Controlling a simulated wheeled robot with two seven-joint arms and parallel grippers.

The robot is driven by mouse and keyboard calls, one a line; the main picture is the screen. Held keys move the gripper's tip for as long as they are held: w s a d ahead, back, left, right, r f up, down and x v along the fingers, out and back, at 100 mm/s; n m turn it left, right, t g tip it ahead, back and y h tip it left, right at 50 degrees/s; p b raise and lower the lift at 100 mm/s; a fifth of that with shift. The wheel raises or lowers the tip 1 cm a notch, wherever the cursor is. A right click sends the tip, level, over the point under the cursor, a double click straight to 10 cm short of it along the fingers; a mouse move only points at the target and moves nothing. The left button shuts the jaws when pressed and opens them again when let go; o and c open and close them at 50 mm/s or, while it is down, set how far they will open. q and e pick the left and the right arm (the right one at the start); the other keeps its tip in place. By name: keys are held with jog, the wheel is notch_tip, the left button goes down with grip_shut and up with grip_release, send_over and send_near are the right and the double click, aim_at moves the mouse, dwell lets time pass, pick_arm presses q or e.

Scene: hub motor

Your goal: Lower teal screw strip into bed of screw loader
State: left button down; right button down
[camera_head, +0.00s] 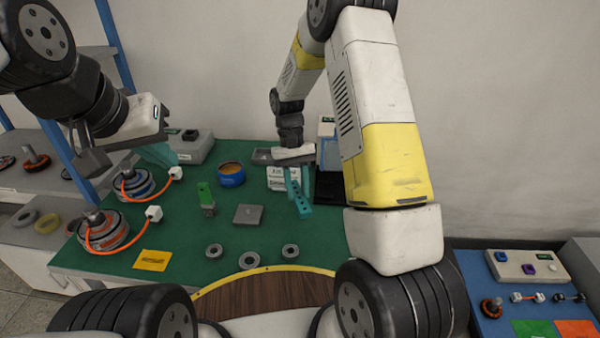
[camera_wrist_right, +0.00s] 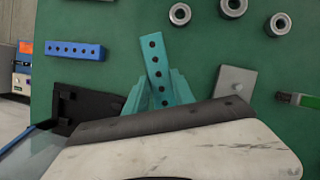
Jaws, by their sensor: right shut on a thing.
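The teal screw strip (camera_wrist_right: 155,62), a bar with a row of dark holes, is held between the teal fingers of my right gripper (camera_wrist_right: 160,92). In the head view, the strip (camera_head: 300,201) slants down from my right gripper (camera_head: 301,183) above the green table. A black tray-like part (camera_wrist_right: 72,108) lies left of the gripper in the right wrist view; I cannot tell for sure that it is the screw loader's bed. In the head view, a black part (camera_head: 328,190) is partly covered by my right arm. My left gripper (camera_head: 158,155) is over the table's left side, its opening unclear.
A blue holed strip (camera_wrist_right: 75,49) lies beyond the black part. A grey plate (camera_head: 248,214), several metal rings (camera_head: 250,260), a green-handled item (camera_head: 206,198) and a blue round container (camera_head: 231,174) stand on the table. Orange-cabled motors (camera_head: 104,228) are at left.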

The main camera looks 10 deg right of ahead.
jog(key=s+a+r+n+h, duration=0.1)
jog(key=s+a+n, duration=0.15)
jog(key=a, duration=0.45)
jog(key=s+a+r+n+h, duration=0.1)
jog(key=s+a+n, duration=0.15)
jog(key=a, duration=0.45)
jog(key=shift+w+d+f+n+t+h, duration=0.45)
jog(key=shift+w+d+n, duration=1.2)
jog(key=shift+d, duration=3.5)
jog(key=shift+w+d+f+n+t+h, duration=0.15)
jog(key=shift+w+d+f+n+t, duration=1.4)
jog(key=shift+d, duration=3.6)
jog(key=shift+w+d+r+n+g+h, duration=0.35)
jog(key=shift+w+d+n, duration=0.55)
jog(key=shift+w+d, duration=2.95)
jog(key=s+d, duration=0.2)
jog(key=shift+s+d+f, duration=0.1)
jog(key=shift+s+d, duration=0.2)
jog(key=shift+s, duration=0.05)
jog(key=shift+f, duration=0.9)
jog(key=shift+f, duration=0.1)
jog(key=shift+f, duration=0.7)
